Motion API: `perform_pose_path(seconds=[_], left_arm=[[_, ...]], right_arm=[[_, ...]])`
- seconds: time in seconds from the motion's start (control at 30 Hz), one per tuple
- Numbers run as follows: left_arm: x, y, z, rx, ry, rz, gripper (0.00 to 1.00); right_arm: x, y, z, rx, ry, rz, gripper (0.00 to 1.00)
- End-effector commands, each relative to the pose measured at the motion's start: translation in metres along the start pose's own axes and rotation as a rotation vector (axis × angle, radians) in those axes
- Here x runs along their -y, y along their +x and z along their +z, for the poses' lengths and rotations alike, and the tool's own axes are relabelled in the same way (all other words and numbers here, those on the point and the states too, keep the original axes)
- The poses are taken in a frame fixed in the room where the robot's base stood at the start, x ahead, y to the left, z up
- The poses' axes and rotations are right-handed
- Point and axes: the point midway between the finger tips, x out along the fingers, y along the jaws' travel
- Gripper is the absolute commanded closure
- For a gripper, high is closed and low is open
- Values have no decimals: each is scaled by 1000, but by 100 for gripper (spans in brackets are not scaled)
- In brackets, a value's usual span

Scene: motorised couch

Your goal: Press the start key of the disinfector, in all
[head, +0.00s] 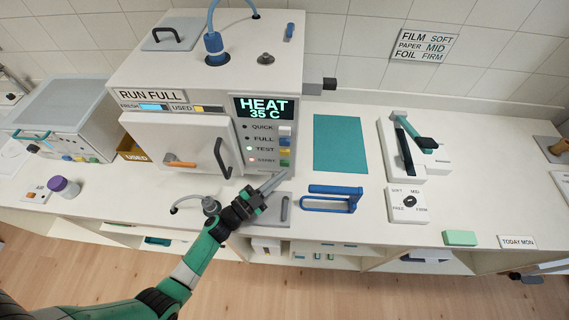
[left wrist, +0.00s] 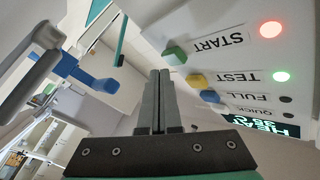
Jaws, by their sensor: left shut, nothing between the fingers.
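The disinfector (head: 205,70) is a white box with a "RUN FULL" label and a display (head: 264,108) reading "HEAT 35 C". Its keys run down the right of the front: white QUICK, blue FULL (head: 285,141), yellow TEST (head: 285,152) and green START key (head: 284,163) at the bottom. The START key also shows in the left wrist view (left wrist: 175,53), with a lit red lamp (left wrist: 271,32) by its label; the TEST lamp is green. My left gripper (head: 285,174) is shut and empty, its tips just below the START key; contact cannot be told. My right gripper is not in view.
The disinfector's door (head: 178,143) with its black handle appears closed. A blue-handled tool (head: 331,197) lies right of my left gripper. A teal mat (head: 340,143) and a white stapler-like device (head: 412,145) are further right. A lidded grey box (head: 65,110) stands left.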

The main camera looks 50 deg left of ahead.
Motion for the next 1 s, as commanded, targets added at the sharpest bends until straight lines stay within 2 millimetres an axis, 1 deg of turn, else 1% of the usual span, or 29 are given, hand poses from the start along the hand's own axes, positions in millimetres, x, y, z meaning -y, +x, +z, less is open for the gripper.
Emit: perform_pose_path(seconds=[0.27, 0.7, 1.0], left_arm=[[-3, -4, -3, 0, -2, 1, 100], [-24, -33, -24, 0, -2, 2, 100], [-26, -35, -25, 0, -1, 0, 100]], right_arm=[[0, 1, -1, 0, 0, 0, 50], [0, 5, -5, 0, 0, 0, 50], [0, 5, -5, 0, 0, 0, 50]])
